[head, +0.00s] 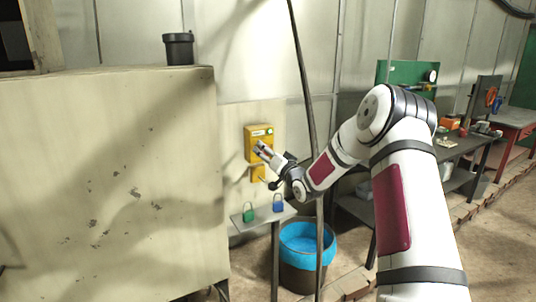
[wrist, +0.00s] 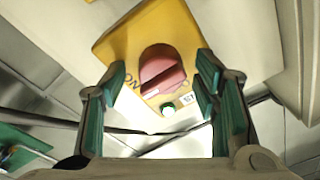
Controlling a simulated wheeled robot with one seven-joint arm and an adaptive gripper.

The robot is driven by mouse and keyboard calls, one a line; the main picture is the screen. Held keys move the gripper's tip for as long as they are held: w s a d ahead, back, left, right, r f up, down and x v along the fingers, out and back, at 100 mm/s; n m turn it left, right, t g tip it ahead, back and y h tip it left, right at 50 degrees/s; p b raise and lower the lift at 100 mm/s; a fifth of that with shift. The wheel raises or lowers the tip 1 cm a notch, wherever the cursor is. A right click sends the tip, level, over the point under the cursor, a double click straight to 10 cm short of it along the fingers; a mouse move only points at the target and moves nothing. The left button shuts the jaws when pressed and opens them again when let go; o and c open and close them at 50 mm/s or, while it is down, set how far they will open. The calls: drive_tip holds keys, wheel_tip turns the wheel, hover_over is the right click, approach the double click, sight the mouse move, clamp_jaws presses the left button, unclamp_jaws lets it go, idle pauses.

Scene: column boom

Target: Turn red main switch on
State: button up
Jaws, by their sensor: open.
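A yellow switch box (head: 251,136) is mounted on the wall panel, left of centre in the head view. In the wrist view the yellow box (wrist: 118,42) shows at the top centre, with the red main switch (wrist: 162,72) on its face. The switch is a round knob with a raised slanted bar. In the head view my gripper (head: 262,150) hides the switch.
A smaller yellow box (head: 257,173) is below. A small shelf with a green padlock (head: 248,215) and a blue padlock (head: 278,206) is under it. A blue-lined bin (head: 305,240) and a dark pole (head: 303,70) stand right. A large beige cabinet (head: 100,180) stands left.

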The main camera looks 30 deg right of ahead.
drive_tip(key=shift+s, duration=0.1)
drive_tip(key=s+f, duration=0.1)
drive_tip(key=s, duration=1)
drive_tip(key=shift+s+d, duration=0.2)
drive_tip(key=shift+s, duration=0.2)
drive_tip(key=shift+f, duration=0.1)
drive_tip(key=s+a+r+n+g+h, duration=0.3)
drive_tip(key=s+a+r+n+g, duration=0.1)
drive_tip(key=s+a+r+g, duration=0.55)
drive_tip(key=s+a+n+g, duration=0.1)
drive_tip(key=s+a, duration=0.3)
drive_tip(key=s, duration=0.5)
drive_tip(key=s+a+g+y, duration=0.1)
drive_tip(key=s+a, duration=0.3)
drive_tip(key=s, duration=0.6)
drive_tip(key=s+a+n+g+y, duration=0.1)
drive_tip(key=s+a, duration=0.3)
drive_tip(key=s, duration=0.6)
drive_tip(key=shift+a+f+n+g, duration=0.15)
drive_tip(key=shift+f+n+g, duration=0.15)
drive_tip(key=shift+g, duration=0.25)
